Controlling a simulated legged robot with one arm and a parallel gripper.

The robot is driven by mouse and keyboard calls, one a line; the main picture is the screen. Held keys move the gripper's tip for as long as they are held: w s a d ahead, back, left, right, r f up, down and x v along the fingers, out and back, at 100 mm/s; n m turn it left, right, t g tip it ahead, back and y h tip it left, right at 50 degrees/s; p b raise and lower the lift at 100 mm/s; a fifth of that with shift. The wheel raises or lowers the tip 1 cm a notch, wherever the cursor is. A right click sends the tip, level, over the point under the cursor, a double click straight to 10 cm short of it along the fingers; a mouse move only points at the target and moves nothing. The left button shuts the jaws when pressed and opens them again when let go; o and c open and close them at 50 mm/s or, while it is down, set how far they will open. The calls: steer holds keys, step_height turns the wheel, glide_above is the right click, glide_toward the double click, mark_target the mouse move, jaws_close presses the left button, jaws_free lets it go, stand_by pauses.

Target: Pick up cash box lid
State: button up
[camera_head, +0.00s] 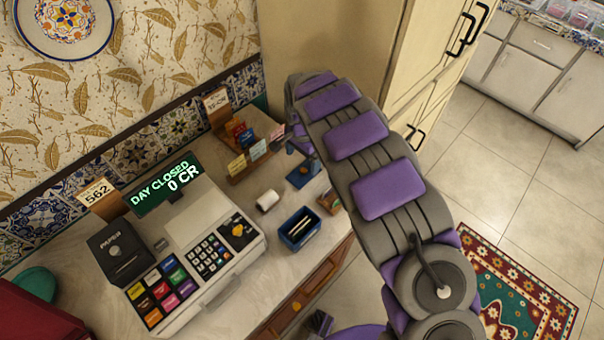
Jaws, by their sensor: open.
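A small dark-blue flat piece (303,174), which looks like the cash box lid, lies on the counter just below my gripper. A dark-blue open box (300,228) with pale items inside stands nearer the counter's front edge; it may be the cash box. My gripper (302,146) is open at the far end of my arm, above or beside the flat blue piece. The arm partly hides the fingers, and I cannot tell whether they touch the piece.
A cash register (207,252) with a lit display fills the counter's middle. A white roll (267,200), a wooden card rack (248,160) and a small brown holder (329,202) stand close by. A tall cream cabinet (335,40) rises behind my arm.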

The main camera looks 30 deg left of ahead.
mark_target(303, 170)
steer(key=shift+d+f, duration=0.2)
steer(key=shift+f, duration=0.1)
steer(key=f, duration=0.1)
steer(key=f+b, duration=0.1)
steer(key=f, duration=0.1)
steer(key=shift+s+d+f, duration=0.25)
steer(key=shift+f, duration=0.05)
steer(key=shift+a+f, duration=0.2)
steer(key=shift+f, duration=0.25)
steer(key=shift+c, duration=0.4)
steer(key=shift+r, duration=0.1)
steer(key=c, duration=1.1)
